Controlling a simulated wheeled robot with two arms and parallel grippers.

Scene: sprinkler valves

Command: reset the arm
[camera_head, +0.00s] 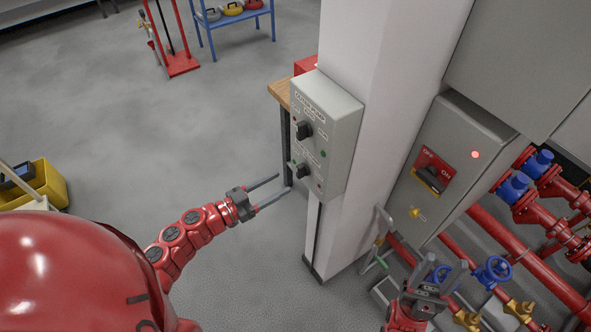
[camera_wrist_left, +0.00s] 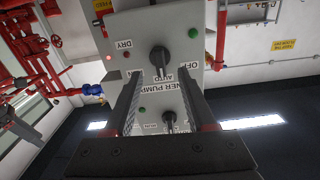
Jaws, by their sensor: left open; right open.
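My left gripper (camera_head: 268,190) is open and empty, held in free air to the left of a grey control box (camera_head: 340,112) on a white pillar. The box has two black knobs, an upper knob (camera_head: 304,130) and a lower knob (camera_head: 303,171), with small lamps and labels. In the left wrist view the open fingers (camera_wrist_left: 165,105) point at the box, with its knobs (camera_wrist_left: 160,57) showing between and beyond them. I see no contact. My right gripper (camera_head: 428,279) is open at the lower right, in front of the red pipes.
The white pillar (camera_head: 375,60) stands just behind the box. A grey cabinet (camera_head: 455,165) with a red-plated switch is to its right. Red pipes with blue valves (camera_head: 492,272) fill the right side. A yellow bucket (camera_head: 45,180) is at the left. The floor (camera_head: 110,110) between is clear.

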